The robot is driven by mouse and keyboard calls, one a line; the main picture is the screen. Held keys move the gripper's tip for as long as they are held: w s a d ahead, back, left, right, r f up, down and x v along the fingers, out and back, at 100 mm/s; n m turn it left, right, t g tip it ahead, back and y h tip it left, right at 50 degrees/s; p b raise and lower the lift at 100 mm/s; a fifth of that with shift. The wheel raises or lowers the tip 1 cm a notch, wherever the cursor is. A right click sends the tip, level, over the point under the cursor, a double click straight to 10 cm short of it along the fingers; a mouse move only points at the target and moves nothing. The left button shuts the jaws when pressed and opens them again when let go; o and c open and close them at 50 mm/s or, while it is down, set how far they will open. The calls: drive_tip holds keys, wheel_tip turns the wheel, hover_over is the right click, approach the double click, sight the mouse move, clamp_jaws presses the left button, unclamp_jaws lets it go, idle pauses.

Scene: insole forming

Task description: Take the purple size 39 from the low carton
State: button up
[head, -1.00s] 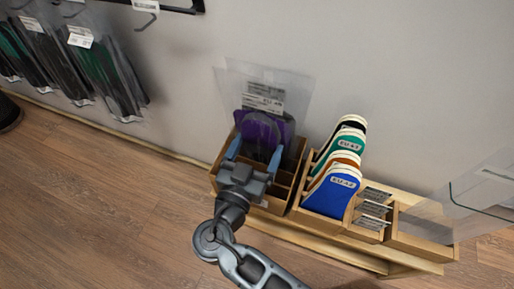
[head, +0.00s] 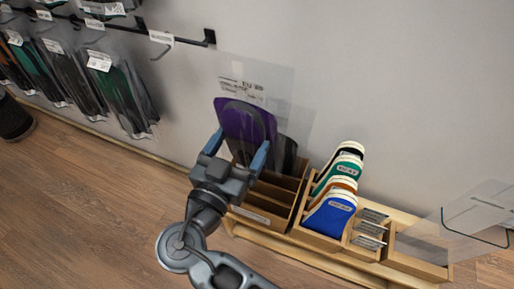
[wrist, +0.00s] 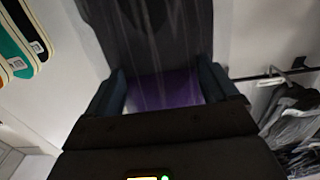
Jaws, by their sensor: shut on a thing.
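A purple insole in a clear bag (head: 244,125) is upright between the fingers of my gripper (head: 238,148) in the head view. My gripper is shut on it and holds it above the back of the low wooden carton (head: 257,216). In the wrist view the purple (wrist: 165,90) shows between the two fingers, with a dark part above it. A dark insole (head: 286,155) stands behind the carton's compartments, partly hidden by my gripper. The label print on the bag is too small to read.
Green, orange and blue insoles (head: 328,220) stand in the neighbouring wooden box. Card slots (head: 370,228) and a clear panel (head: 478,215) are to the right. Bagged dark insoles (head: 120,95) hang from a wall rail (head: 190,40) at the left. The wall is close behind.

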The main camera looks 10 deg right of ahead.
drive_tip(key=a+b, duration=0.4)
drive_tip(key=a, duration=0.2)
drive_tip(key=w+a+b, duration=0.1)
drive_tip(key=a+b, duration=0.3)
drive_tip(key=a, duration=0.3)
drive_tip(key=a+b, duration=0.4)
drive_tip(key=a, duration=0.2)
drive_tip(key=shift+w+a+f, duration=0.15)
drive_tip(key=shift+w+f, duration=0.1)
drive_tip(key=shift+f, duration=0.05)
drive_tip(key=a, duration=0.8)
drive_tip(key=shift+w+a+r+p, duration=0.2)
drive_tip(key=shift+w+r+p, duration=0.1)
drive_tip(key=shift+p, duration=0.1)
